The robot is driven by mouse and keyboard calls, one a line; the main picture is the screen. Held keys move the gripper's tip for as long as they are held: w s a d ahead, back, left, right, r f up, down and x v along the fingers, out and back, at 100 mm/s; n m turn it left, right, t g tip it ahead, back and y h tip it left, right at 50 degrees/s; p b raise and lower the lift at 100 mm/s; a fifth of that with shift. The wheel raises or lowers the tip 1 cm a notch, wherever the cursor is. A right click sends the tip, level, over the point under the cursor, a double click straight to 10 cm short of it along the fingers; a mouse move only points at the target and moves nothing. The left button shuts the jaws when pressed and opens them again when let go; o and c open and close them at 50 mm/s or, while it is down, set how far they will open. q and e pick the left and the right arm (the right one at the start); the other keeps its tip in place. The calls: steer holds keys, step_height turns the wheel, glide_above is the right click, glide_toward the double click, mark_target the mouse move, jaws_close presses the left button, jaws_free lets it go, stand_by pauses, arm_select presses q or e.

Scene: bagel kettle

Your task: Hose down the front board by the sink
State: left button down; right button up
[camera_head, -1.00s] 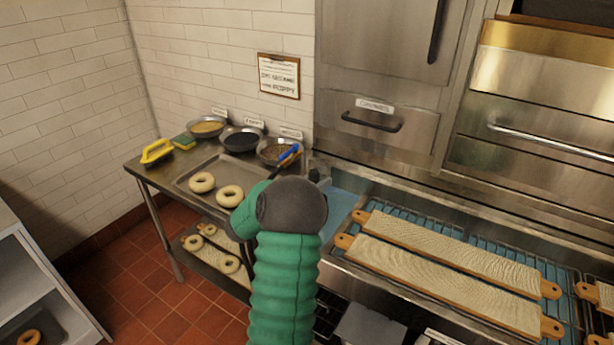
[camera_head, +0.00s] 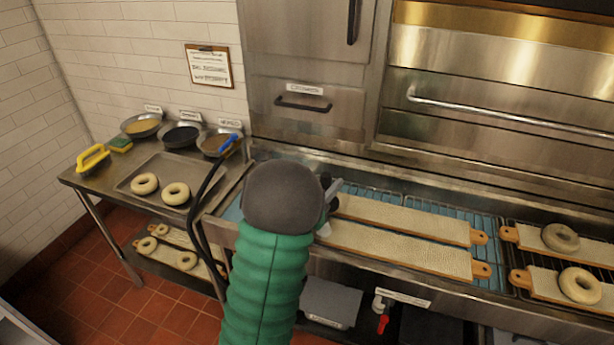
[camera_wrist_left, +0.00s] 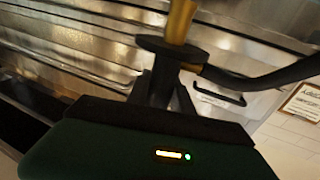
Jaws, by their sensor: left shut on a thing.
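The front board (camera_head: 400,252), a long pale-topped board with orange wooden ends, lies on the rack nearest me, with a second board (camera_head: 410,218) behind it. My left gripper (camera_head: 328,190) is at the boards' left ends, and my arm hides those ends. It is shut on the hose nozzle. In the left wrist view the hose nozzle (camera_wrist_left: 180,22) shows a brass tube and a black disc, and a black hose (camera_wrist_left: 265,78) runs off right. The hose (camera_head: 197,215) also loops left of my arm in the head view. No spray is visible. My right gripper is out of view.
The sink (camera_head: 233,210) with blue water is mostly hidden by my arm. At left a steel table (camera_head: 100,178) holds a tray with two bagels, several bowls, a sponge and a yellow-handled brush. More boards with bagels (camera_head: 580,285) lie at right. An oven front (camera_head: 480,95) rises behind.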

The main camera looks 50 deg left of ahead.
arm_select(q)
steer(key=w+d+p, duration=0.3)
steer(key=w+d, duration=0.8)
steer(key=d, duration=0.5)
steer(key=w+d+p, duration=0.3)
steer(key=w+d, duration=0.7)
steer(key=d, duration=0.5)
steer(key=s+a+b, duration=0.3)
steer(key=s+a, duration=0.8)
steer(key=a, duration=0.6)
steer(key=s+a+b, duration=0.3)
steer(key=s+a, duration=0.9)
steer(key=a, duration=0.5)
steer(key=s+a+b, duration=0.4)
steer(key=s+a, duration=0.7)
steer(key=a, duration=0.6)
steer(key=shift+s+a+f, duration=0.15)
steer(key=shift+s+a, duration=0.1)
steer(key=shift+a, duration=0.05)
